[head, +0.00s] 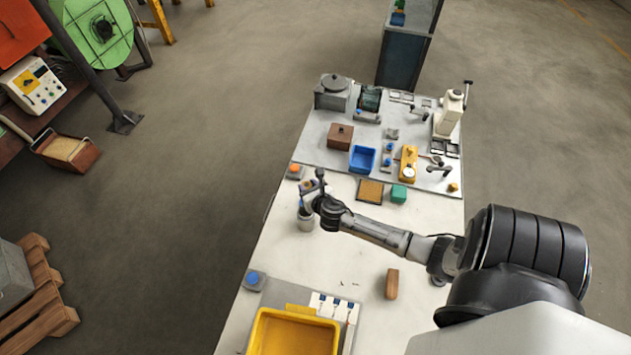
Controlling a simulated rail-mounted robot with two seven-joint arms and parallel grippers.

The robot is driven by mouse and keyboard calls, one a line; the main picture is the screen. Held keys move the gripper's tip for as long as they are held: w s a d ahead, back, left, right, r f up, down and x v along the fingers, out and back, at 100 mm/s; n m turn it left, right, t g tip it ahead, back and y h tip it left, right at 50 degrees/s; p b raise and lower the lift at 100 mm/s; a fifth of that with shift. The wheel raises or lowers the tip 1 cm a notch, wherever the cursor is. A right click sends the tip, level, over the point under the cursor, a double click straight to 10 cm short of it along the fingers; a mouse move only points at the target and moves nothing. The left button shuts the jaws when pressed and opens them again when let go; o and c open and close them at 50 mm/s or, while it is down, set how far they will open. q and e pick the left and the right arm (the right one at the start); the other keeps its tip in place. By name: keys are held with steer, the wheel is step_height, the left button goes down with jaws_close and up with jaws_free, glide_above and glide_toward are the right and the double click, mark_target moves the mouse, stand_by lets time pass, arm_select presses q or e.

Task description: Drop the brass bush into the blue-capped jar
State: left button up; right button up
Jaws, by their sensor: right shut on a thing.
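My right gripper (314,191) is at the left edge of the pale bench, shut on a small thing. The gripper hides most of that thing, and I cannot tell whether it is the brass bush. A grey cylindrical jar (306,220) stands upright just below the gripper. A small patch of purple-blue and yellow shows beside the fingers; I cannot tell what it belongs to. I see no clear blue cap on the jar. A small brass-coloured piece (453,187) lies at the bench's right edge. My left gripper is not in view.
A yellow tray (262,338) is at the near end, with a blue round piece on a grey block (254,280) beside it. A brown block (392,284) stands to the right. The middle bench is mostly clear.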

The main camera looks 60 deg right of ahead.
arm_select(q)
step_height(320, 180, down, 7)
steer(key=b, duration=0.6)
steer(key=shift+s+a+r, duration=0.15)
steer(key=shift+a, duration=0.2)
arm_select(e)
step_height(320, 180, down, 7)
steer(key=shift+s+a+f, duration=0.2)
steer(key=shift+s, duration=0.05)
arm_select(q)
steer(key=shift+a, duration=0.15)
arm_select(e)
steer(key=o, duration=1.1)
arm_select(q)
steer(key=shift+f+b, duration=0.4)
steer(key=shift+b, duration=0.2)
arm_select(e)
steer(key=v, duration=1.4)
steer(key=shift+d, duration=0.15)
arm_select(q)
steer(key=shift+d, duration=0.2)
